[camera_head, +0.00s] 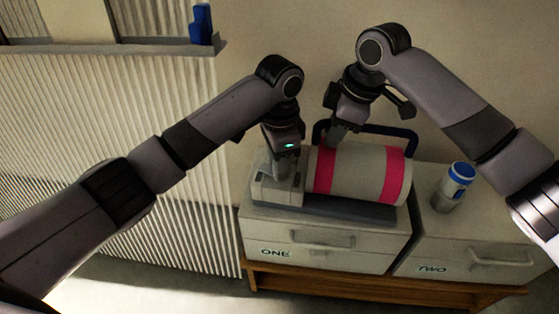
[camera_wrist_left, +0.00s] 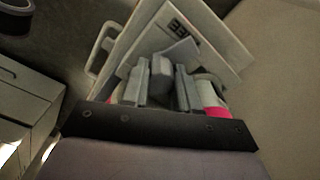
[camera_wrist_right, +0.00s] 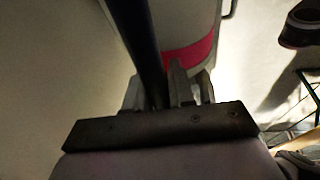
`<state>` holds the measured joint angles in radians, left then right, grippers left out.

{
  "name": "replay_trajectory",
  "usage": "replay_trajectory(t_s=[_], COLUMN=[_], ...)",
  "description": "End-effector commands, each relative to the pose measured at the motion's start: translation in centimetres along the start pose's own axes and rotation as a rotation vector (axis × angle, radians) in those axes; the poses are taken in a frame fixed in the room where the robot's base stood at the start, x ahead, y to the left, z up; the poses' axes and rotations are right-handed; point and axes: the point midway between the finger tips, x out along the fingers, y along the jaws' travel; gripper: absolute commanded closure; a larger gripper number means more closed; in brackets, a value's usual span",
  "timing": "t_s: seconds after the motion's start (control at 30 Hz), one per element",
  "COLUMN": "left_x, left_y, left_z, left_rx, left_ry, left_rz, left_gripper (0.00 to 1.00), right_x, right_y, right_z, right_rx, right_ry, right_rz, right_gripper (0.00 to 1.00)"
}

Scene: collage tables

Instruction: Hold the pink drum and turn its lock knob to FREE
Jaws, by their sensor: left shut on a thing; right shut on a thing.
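The pink drum (camera_head: 348,174), a pale cylinder with two pink bands, lies on its side in a grey cradle (camera_head: 345,208). A dark blue handle bar (camera_head: 385,129) arches along its far side. My right gripper (camera_head: 334,138) is shut on this bar near its left end; the bar (camera_wrist_right: 138,45) runs between its fingers in the right wrist view. My left gripper (camera_head: 286,165) points down at the drum's left end. In the left wrist view its fingers (camera_wrist_left: 162,88) are shut on a grey knob (camera_wrist_left: 161,68) in front of a pale plate.
The cradle stands on drawer unit ONE (camera_head: 330,258). Drawer unit TWO (camera_head: 480,262) is to the right, with a blue-and-white can (camera_head: 455,185) on top. A ribbed panel (camera_head: 120,145) is at left, below a ledge (camera_head: 110,48) carrying a blue object (camera_head: 201,24).

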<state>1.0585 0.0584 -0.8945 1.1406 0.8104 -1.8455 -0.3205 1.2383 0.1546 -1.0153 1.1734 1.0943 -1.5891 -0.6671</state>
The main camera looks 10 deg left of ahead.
Motion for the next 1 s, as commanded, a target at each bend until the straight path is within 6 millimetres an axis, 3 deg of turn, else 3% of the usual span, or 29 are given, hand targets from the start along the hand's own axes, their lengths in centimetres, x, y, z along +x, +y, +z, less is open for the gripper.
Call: replay_trajectory(t_s=[0.43, 1.0], left_x=[-0.14, -0.16], left_y=[0.13, 0.13], left_z=[-0.10, -0.11], left_rx=[-0.242, -0.283], left_ry=[0.002, 0.002], left_rz=[0.003, 0.002], left_gripper=[1.00, 1.00], right_x=[-0.01, 0.02], right_y=[0.19, 0.19], right_z=[0.20, 0.22], right_rx=[0.007, 0.008], right_ry=[-0.002, -0.003], right_rz=[0.005, 0.004], right_gripper=[1.00, 1.00])
